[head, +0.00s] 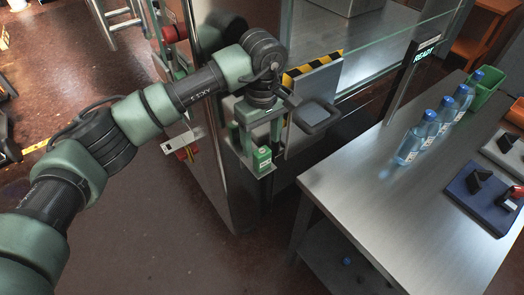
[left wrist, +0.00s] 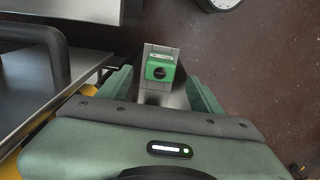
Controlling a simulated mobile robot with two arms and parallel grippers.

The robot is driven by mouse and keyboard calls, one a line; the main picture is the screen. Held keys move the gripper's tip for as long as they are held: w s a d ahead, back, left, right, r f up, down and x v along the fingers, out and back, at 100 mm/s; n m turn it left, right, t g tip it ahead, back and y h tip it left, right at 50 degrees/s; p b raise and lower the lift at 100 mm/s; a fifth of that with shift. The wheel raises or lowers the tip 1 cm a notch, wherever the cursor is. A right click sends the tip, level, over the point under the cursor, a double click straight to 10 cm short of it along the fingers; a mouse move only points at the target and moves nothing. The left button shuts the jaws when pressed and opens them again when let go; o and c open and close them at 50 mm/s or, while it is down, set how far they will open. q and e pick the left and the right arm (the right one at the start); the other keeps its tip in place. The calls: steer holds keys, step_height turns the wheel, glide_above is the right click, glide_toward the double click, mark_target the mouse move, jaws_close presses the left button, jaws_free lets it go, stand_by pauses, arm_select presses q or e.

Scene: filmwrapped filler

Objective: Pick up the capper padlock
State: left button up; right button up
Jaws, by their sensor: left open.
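The capper padlock is a small green block with a pale label (head: 262,160), on a small metal ledge at the side of the steel machine. In the left wrist view the padlock (left wrist: 160,72) shows a dark round keyhole and lies ahead between my fingers. My left gripper (head: 256,148) points down at it, open, with one finger on each side; I cannot tell whether either finger touches it. The fingers also show in the left wrist view (left wrist: 163,88). Any shackle is hidden. My right gripper is not in view.
A black handle (head: 318,118) and a striped guard panel (head: 318,85) stand just right of my gripper. A steel table (head: 375,200) with several blue-capped bottles (head: 411,146) is at the right. Open floor (head: 150,240) lies at the lower left.

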mark_target(262, 151)
arm_select(q)
step_height(262, 151, down, 4)
steer(key=shift+s+r+b, duration=0.1)
steer(key=shift+r+b, duration=0.05)
steer(key=shift+b, duration=0.15)
step_height(262, 151, down, 3)
steer(key=shift+f+b, duration=0.15)
steer(key=shift+b, duration=0.2)
steer(key=shift+f, duration=0.15)
steer(key=c, duration=1.4)
jaws_close()
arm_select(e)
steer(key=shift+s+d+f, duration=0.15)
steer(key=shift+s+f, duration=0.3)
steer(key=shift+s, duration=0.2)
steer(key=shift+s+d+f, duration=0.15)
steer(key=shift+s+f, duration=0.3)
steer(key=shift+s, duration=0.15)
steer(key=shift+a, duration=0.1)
